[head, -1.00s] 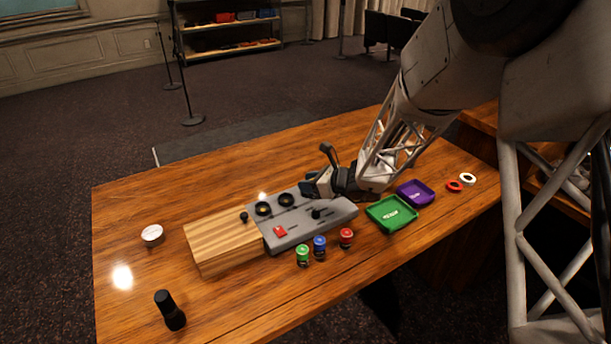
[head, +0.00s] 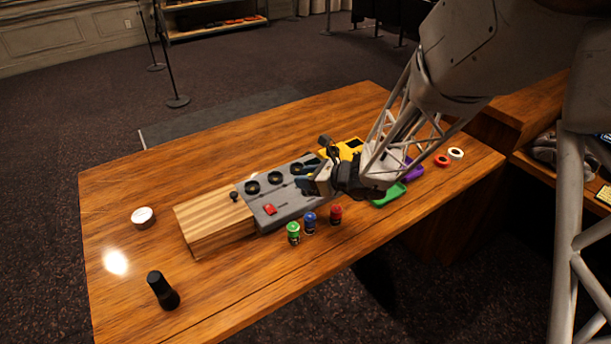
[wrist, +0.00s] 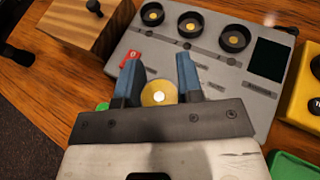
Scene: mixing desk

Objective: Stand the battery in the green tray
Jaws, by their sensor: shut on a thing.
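My gripper (wrist: 159,80) has its two blue fingers closed around the battery (wrist: 159,94), which shows as a round gold end with a pale centre in the wrist view. In the head view my gripper (head: 311,179) is above the right part of the grey mixing desk (head: 282,209), and I cannot make out the battery there. The green tray (head: 390,197) lies right of the gripper, partly hidden by my arm. A corner of it also shows at the lower right of the wrist view (wrist: 292,167).
Green (head: 293,233), blue (head: 309,223) and red (head: 336,214) canisters stand along the desk's front. A yellow box (head: 352,147) is behind my gripper. The purple tray (head: 414,169) is beside the green one. A wooden block (head: 213,216) adjoins the desk's left end.

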